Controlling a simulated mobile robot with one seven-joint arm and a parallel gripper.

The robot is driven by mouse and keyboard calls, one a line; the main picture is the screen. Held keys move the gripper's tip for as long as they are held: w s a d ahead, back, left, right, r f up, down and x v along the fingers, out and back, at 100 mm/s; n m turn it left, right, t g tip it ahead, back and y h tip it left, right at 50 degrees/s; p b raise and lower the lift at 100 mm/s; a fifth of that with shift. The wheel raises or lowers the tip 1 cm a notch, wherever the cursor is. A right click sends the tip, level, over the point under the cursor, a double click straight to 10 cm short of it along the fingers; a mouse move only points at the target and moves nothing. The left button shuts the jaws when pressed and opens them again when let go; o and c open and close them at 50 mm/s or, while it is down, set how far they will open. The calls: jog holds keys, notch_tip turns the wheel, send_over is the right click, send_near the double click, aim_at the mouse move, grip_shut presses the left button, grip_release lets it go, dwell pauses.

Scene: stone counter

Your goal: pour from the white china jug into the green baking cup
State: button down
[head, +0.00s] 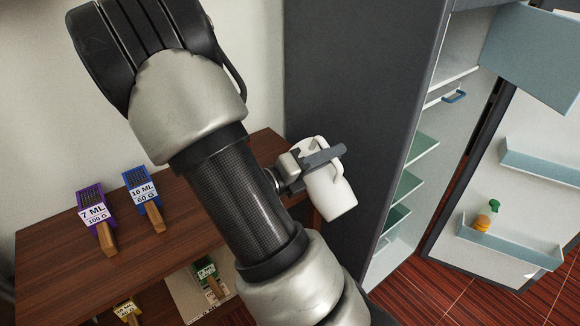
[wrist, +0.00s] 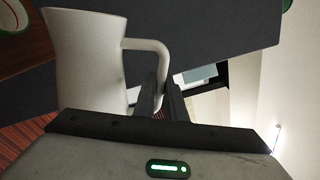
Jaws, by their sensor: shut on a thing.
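The white china jug (head: 330,192) hangs off the floor at the right end of the brown wooden unit, leaning in the head picture. My gripper (head: 322,156) is shut on its handle. In the wrist view the jug (wrist: 85,62) shows at left, spout towards the upper left, with the gripper fingers (wrist: 164,98) at its handle. The inside of the jug is hidden. I cannot make out the green baking cup for sure: a round white piece with a green edge (wrist: 12,14) is cut off at the wrist view's top left.
A purple labelled item (head: 94,213) and a blue one (head: 142,193) lie on the wooden unit (head: 50,250). A green labelled item (head: 207,268) and a yellow one (head: 126,309) are lower. A dark fridge (head: 350,80) with its door open stands close behind the jug.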

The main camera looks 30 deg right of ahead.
jog(key=shift+w+f+n, duration=0.1)
jog(key=shift+w+n, duration=0.3)
dwell(3.8)
